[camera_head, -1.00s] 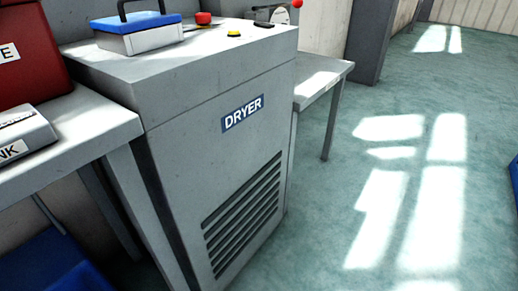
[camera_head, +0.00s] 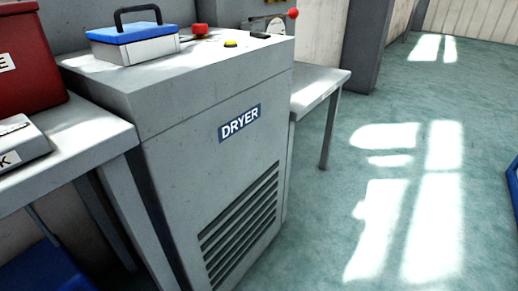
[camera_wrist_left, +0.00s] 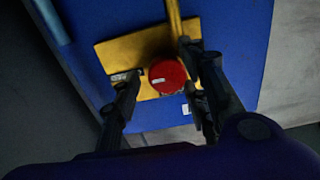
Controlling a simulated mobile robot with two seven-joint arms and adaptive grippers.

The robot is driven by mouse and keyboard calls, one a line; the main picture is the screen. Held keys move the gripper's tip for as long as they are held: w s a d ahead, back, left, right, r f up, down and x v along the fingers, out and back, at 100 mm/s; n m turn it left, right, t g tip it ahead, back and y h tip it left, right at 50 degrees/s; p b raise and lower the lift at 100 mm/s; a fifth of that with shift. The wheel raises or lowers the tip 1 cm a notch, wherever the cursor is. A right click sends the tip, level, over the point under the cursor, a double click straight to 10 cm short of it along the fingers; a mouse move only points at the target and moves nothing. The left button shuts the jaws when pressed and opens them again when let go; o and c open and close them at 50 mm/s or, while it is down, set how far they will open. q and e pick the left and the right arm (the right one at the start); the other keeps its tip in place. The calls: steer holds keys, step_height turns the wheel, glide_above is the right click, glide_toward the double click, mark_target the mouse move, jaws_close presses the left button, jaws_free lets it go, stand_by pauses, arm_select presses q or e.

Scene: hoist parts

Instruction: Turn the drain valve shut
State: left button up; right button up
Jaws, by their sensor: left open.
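In the left wrist view, a round red knob (camera_wrist_left: 168,77) with a small pale label sits against a yellow plate (camera_wrist_left: 120,52) on a blue surface (camera_wrist_left: 232,30). I cannot tell for certain whether it is the drain valve. My left gripper (camera_wrist_left: 160,62) is open, with one dark finger to the left of the red knob and one to its right. The knob appears between the fingers; contact and depth are unclear. Neither gripper shows in the head view, and no part there is marked as a drain valve.

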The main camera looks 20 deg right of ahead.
arm_select(q)
steer(key=s+d+r+h+p, duration=0.4)
steer(key=s+d+r+p, duration=0.2)
steer(key=s+r+p, duration=0.3)
steer(key=s+d+r+g+h+p, duration=0.1)
steer(key=s+d+r+h+p, duration=0.3)
steer(key=s+d+r+p, duration=0.3)
steer(key=shift+s+d+r+n+p, duration=0.3)
steer(key=shift+s+r+p, duration=0.65)
steer(key=shift+s, duration=1.5)
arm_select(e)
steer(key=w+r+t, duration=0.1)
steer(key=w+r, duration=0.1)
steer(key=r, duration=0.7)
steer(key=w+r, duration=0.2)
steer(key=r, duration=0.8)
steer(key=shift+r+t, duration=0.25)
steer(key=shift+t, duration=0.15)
arm_select(q)
steer(key=shift+w+a, duration=0.1)
steer(key=shift+w, duration=0.05)
